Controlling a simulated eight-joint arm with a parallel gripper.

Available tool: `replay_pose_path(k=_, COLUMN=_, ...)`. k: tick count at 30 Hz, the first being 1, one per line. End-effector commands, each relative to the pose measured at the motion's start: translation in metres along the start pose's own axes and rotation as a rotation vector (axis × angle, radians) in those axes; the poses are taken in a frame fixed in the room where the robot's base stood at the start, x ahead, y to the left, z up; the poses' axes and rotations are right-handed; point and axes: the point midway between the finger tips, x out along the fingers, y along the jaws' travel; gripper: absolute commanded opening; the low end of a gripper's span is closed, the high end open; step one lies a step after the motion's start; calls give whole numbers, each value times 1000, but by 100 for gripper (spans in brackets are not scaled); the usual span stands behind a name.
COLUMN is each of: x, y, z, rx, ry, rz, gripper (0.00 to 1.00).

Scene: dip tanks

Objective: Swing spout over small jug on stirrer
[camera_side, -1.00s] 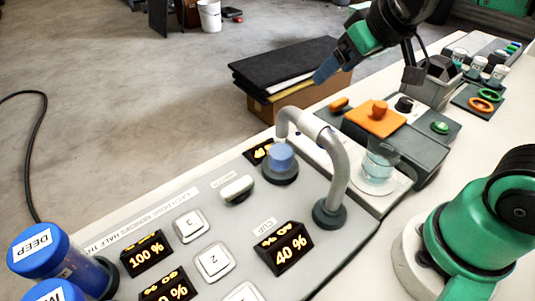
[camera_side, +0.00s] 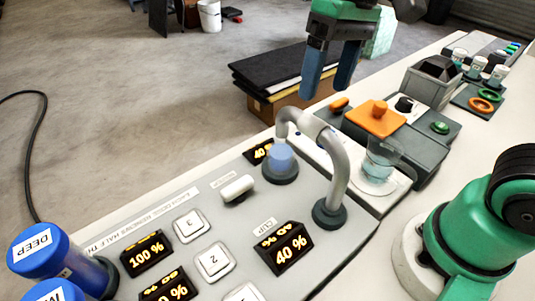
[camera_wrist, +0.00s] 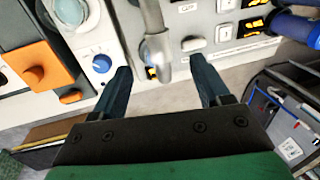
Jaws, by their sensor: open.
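The spout (camera_side: 338,160) is a grey bent pipe rising from a dark round base on the panel. Its free end hangs over a small blue cup (camera_side: 281,158), left of the jug. The small jug (camera_side: 380,163) is clear glass with pale blue liquid, standing on the white stirrer (camera_side: 386,200). My gripper (camera_side: 325,92) is open and empty, fingers pointing down, above and behind the spout. In the wrist view the spout (camera_wrist: 155,38) shows between my fingers (camera_wrist: 160,66), apparently untouched; the jug (camera_wrist: 70,12) is at top left.
A grey unit with an orange block (camera_side: 375,122) stands behind the jug. Displays (camera_side: 290,248) and buttons cover the panel's front, with blue-capped bottles (camera_side: 38,248) at lower left. Dark folders on a box (camera_side: 285,75) lie beyond the bench.

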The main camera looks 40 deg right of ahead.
Motion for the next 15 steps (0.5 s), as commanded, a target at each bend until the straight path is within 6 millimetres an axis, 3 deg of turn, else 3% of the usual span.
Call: replay_pose_path(k=15, x=53, y=1, z=0, rx=0, ry=3, rz=1, gripper=69)
